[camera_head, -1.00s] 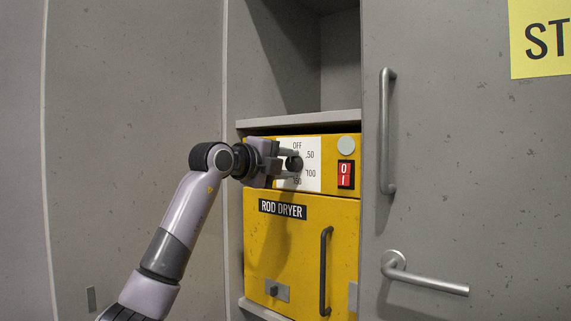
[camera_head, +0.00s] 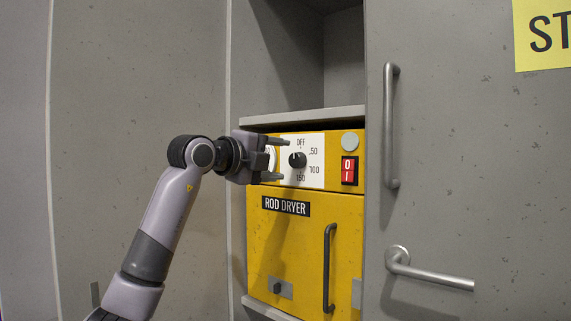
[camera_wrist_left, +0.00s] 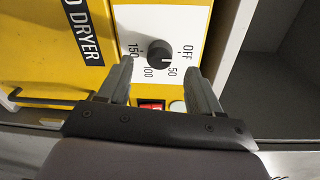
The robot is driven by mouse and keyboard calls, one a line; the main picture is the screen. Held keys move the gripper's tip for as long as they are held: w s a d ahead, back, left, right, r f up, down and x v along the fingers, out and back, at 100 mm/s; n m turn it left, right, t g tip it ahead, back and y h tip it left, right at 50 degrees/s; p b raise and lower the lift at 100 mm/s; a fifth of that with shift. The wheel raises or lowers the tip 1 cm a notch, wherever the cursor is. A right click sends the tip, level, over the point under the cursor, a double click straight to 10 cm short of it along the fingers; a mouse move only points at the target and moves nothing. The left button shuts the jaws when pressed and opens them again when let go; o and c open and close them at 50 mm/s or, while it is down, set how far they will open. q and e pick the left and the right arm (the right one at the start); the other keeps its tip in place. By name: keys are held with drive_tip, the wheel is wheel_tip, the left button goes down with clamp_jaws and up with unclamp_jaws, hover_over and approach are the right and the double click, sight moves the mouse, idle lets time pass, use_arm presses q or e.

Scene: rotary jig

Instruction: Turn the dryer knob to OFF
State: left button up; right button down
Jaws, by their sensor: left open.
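The dryer knob (camera_head: 297,160) is a small black dial on a white panel (camera_head: 316,175) marked OFF, 50, 100 and 150. It also shows in the wrist view (camera_wrist_left: 160,53). Its pale pointer mark is too small for me to tell its setting surely. My left gripper (camera_head: 285,160) is open and empty. Its two fingers point toward the panel, one higher and one lower than the knob, just left of it. In the wrist view the fingertips (camera_wrist_left: 160,75) are spread wide, with the knob beyond the gap between them. My right gripper is not in view.
The yellow rod dryer (camera_head: 275,235) sits in a grey cabinet bay under a shelf (camera_head: 300,118). A red switch (camera_head: 349,170) and a round grey button (camera_head: 349,141) are right of the knob. Door handles (camera_head: 328,270) (camera_head: 390,130) (camera_head: 430,275) stick out below and right.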

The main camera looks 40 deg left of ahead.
use_arm(q)
drive_tip(key=shift+s+a, duration=0.1)
drive_tip(key=shift+s, duration=1.2)
